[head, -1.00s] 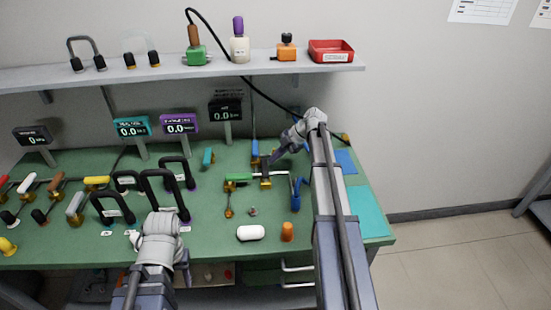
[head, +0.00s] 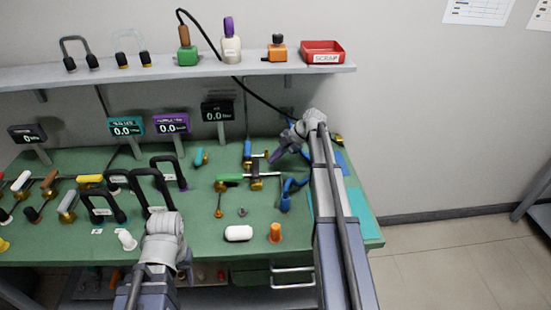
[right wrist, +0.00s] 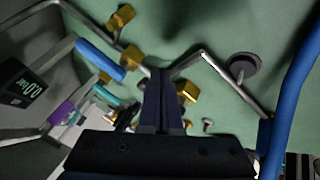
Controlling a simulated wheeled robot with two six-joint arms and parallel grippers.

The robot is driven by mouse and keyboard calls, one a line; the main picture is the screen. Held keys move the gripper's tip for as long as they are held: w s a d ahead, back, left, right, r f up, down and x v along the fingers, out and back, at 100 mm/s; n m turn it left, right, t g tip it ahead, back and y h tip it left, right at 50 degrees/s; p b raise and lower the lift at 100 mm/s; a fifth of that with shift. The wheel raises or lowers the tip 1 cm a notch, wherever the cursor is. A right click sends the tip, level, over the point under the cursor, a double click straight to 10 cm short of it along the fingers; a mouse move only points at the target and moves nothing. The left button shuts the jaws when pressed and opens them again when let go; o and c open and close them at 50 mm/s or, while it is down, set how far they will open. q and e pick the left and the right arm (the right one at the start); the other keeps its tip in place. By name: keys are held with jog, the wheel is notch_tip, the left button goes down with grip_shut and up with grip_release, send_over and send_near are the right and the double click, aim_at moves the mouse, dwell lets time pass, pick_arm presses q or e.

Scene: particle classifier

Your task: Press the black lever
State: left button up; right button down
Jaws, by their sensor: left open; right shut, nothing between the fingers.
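A short black piece that may be the black lever (head: 256,171) sits on a brass valve in the middle of the green bench, beside a green-handled lever (head: 230,177). My right gripper (head: 278,156) is shut and empty, just right of and beyond that valve, and apart from it as far as I can see. In the right wrist view its dark fingers (right wrist: 165,100) are together, over thin pipes and brass fittings (right wrist: 188,92). They hide part of the fittings, and I cannot make out the black lever there.
Blue-handled parts (head: 285,195) stand right of the valve. A white capsule (head: 238,233) and an orange piece (head: 275,232) lie in front. Several black arched handles (head: 165,172) crowd the left. Small displays (head: 172,124) stand behind.

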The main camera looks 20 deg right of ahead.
jog(key=shift+s+d, duration=0.1)
jog(key=shift+d, duration=0.15)
jog(key=shift+d+r+p, duration=0.4)
jog(key=shift+d, duration=0.15)
jog(key=shift+d+r, duration=0.1)
jog(key=shift+r, duration=0.1)
jog(key=shift+w+r+p, duration=0.2)
jog(key=shift+r+p, duration=0.15)
jog(key=shift+p, duration=0.2)
pick_arm(q)
notch_tip(320, 180, up, 8)
jog(key=p, duration=0.6)
jog(key=shift+s+d, duration=0.2)
jog(key=shift+d, duration=0.25)
pick_arm(e)
jog(key=w+d+r, duration=0.1)
jog(key=d+r, duration=0.3)
jog(key=r, duration=0.2)
jog(key=shift+w+d, duration=0.2)
jog(key=shift+d, duration=0.15)
